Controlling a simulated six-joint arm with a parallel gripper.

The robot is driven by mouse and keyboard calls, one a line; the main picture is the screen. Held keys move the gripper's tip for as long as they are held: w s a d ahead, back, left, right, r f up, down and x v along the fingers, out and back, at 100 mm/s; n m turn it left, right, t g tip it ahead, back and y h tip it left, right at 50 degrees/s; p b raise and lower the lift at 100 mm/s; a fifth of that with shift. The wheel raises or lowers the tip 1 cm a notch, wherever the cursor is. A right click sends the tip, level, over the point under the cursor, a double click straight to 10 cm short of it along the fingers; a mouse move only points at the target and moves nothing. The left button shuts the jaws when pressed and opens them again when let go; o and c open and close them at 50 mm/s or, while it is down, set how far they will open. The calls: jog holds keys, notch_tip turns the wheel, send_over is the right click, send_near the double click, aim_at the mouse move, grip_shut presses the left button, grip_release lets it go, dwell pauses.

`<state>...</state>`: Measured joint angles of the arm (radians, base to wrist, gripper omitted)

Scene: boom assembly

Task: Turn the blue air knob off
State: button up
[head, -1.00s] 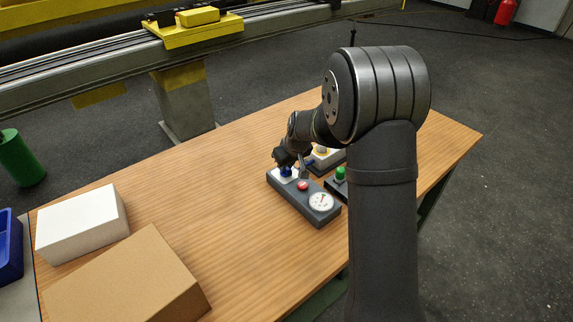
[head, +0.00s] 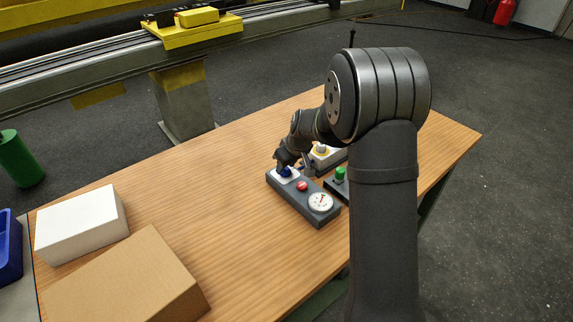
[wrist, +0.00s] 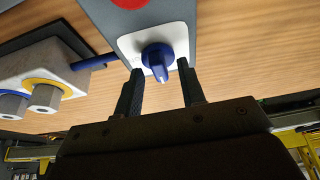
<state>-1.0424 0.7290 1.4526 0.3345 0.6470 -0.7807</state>
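The blue air knob (wrist: 158,62) sits on a white plate (wrist: 126,42) at the end of a dark grey control box (head: 312,186). In the wrist view its raised grip points toward my gripper. The knob also shows in the head view (head: 286,171), partly covered by my gripper (head: 285,163). My gripper (wrist: 160,68) is open, with one fingertip on each side of the knob. Gaps show between the fingers and the knob in the wrist view. Whether a fingertip touches the plate cannot be told.
The box also has a red button (head: 302,186) and a white gauge (head: 320,202). Beside it are a green button (head: 340,173) and a pale block (wrist: 40,75) with a blue lever (wrist: 95,61). A white box (head: 80,222) and a brown box (head: 125,285) stand left on the table.

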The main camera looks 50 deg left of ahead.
jog(key=v, duration=1.7)
jog(key=shift+d+r, duration=0.15)
jog(key=x, duration=1.7)
